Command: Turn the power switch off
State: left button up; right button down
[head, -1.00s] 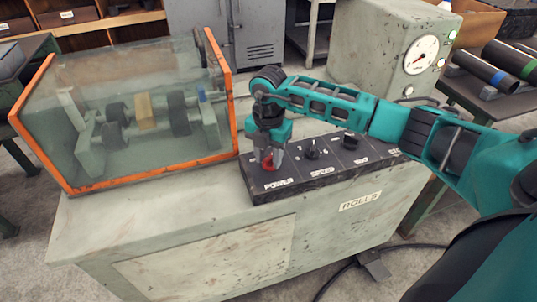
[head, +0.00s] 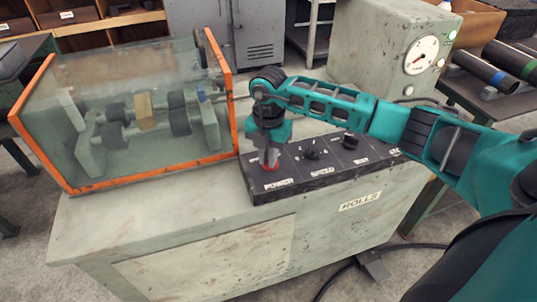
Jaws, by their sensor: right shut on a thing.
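The red power switch (head: 271,167) is at the left end of the black control panel (head: 320,180), above the word POWER. My right gripper (head: 270,160) points down over it and is shut on it; the fingers hide most of the switch. I cannot tell the switch's exact angle. My left gripper is not in view.
Black SPEED knob (head: 311,153) and another black knob (head: 350,140) stand on the panel to the right of my gripper. An orange-framed clear guard (head: 234,110) over rollers stands at the left. A cabinet with a dial gauge (head: 421,55) stands at the back right. The bench top in front of the guard is clear.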

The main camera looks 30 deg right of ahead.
jog(key=shift+n, duration=0.3)
jog(key=n, duration=0.3)
jog(key=shift+s+d+n+b, duration=0.15)
jog(key=shift+d+n+b, duration=0.05)
jog(key=shift+n+b, duration=0.2)
jog(key=n+b, duration=0.1)
jog(key=n, duration=0.3)
jog(key=shift+s+d, duration=0.1)
jog(key=shift+d, duration=0.1)
jog(key=n, duration=0.2)
jog(key=n+b, duration=0.1)
jog(key=n, duration=0.3)
jog(key=shift+d+n, duration=0.3)
jog(key=shift+d+n+b, duration=0.1)
jog(key=shift+n+b, duration=0.45)
jog(key=shift+n, duration=0.85)
jog(key=c, duration=1.2)
grip_release()
